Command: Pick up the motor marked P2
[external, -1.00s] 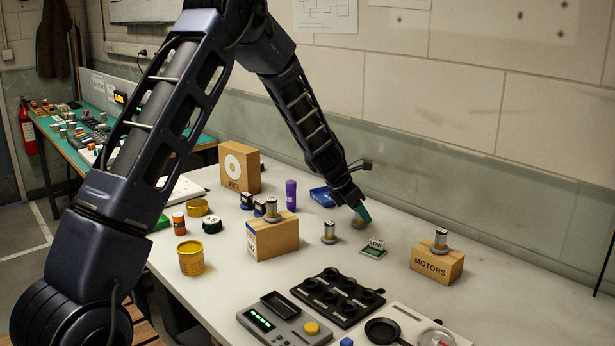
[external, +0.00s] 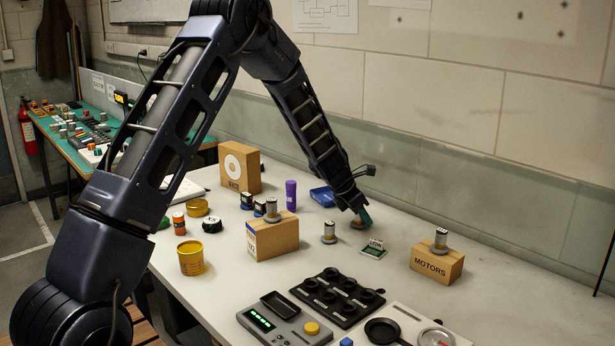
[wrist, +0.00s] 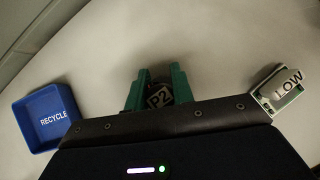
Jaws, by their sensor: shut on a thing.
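In the external view my gripper (external: 364,216) is low over the back of the bench, and the motor's round base (external: 358,224) shows under the fingers. The arm hides most of the motor there, and I cannot tell whether its base touches the bench.
A blue RECYCLE tray (wrist: 47,118) lies left of my gripper. A small stand marked LOW (wrist: 280,90) is on the right. A motor (external: 329,232) stands nearby, and a wooden MOTORS block (external: 437,263) with a motor on top is further right.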

